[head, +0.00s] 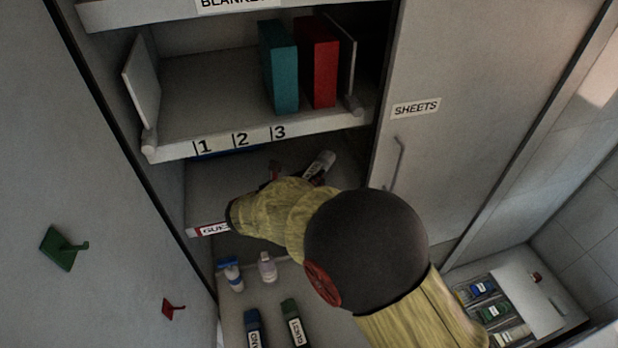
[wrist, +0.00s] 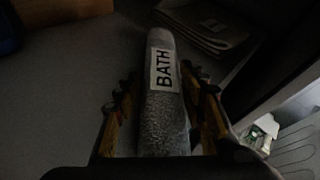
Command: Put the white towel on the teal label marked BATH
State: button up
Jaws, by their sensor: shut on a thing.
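The white towel (head: 320,164) is a pale roll that shows just beyond my forearm, inside the dim compartment below the numbered shelf. In the wrist view the towel (wrist: 163,120) lies lengthwise between my fingers and bears a white tag reading BATH. My gripper (wrist: 158,85) is shut on it, one finger along each side. In the head view my gripper (head: 292,173) is partly hidden by my arm. I cannot make out a teal label in either view. A label starting GUE (head: 208,230) with a red end sits on the compartment's front edge, partly covered by my arm.
The numbered shelf (head: 262,142) holds a teal box (head: 279,66) and a red box (head: 318,62) above. The SHEETS door (head: 440,130) stands right. Two bottles and dark labelled rolls (head: 293,322) are below. Folded cloths (wrist: 208,27) lie beyond the towel.

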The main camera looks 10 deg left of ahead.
jog(key=shift+f, duration=0.1)
jog(key=o, duration=1.2)
jog(key=v, duration=1.2)
